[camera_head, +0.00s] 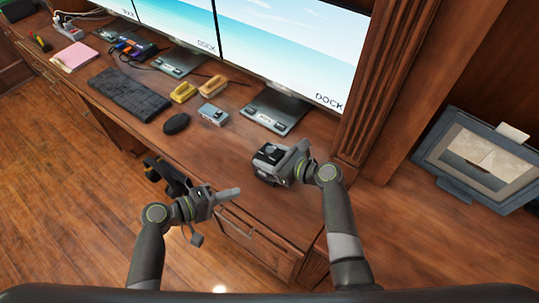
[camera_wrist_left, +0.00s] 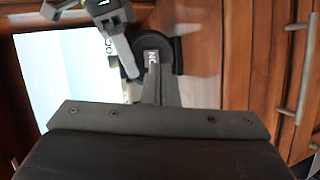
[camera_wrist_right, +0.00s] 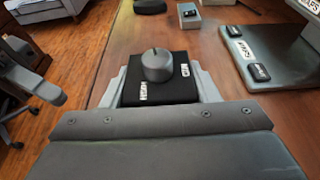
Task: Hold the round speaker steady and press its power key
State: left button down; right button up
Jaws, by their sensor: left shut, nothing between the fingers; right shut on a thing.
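A black box-like device with a rounded grey top (camera_wrist_right: 158,66) and small white labels is between the fingers of my right gripper (camera_wrist_right: 160,90). No other round speaker can be made out. In the head view, my right gripper (camera_head: 291,165) is shut on this device (camera_head: 268,158) at the desk's front part. My left gripper (camera_head: 232,192) is shut and empty, just off the desk's front edge, lower left of the device and apart from it. In the left wrist view, a dark rounded thing with a white label (camera_wrist_left: 152,42) shows beyond the left fingers. I cannot make out a power key.
A small grey box with a knob (camera_head: 212,114), a mouse (camera_head: 176,123), a yellow stapler-like thing (camera_head: 183,92) and a keyboard (camera_head: 128,93) lie to the left. A monitor stand (camera_head: 274,112) is behind.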

pick_arm(q)
jog(key=g, duration=0.2)
jog(key=g+y, duration=0.2)
send_near(268, 177)
jog(key=shift+w+d+f, duration=0.2)
jog(key=shift+d+f, duration=1.35)
jog(key=shift+f, duration=0.05)
jog(key=shift+w+d, duration=0.1)
dwell(1.0)
jog(key=shift+w+d, duration=0.15)
jog(key=shift+w, duration=0.2)
dwell(0.4)
jog(key=shift+s+a, duration=0.25)
jog(key=shift+s, duration=0.2)
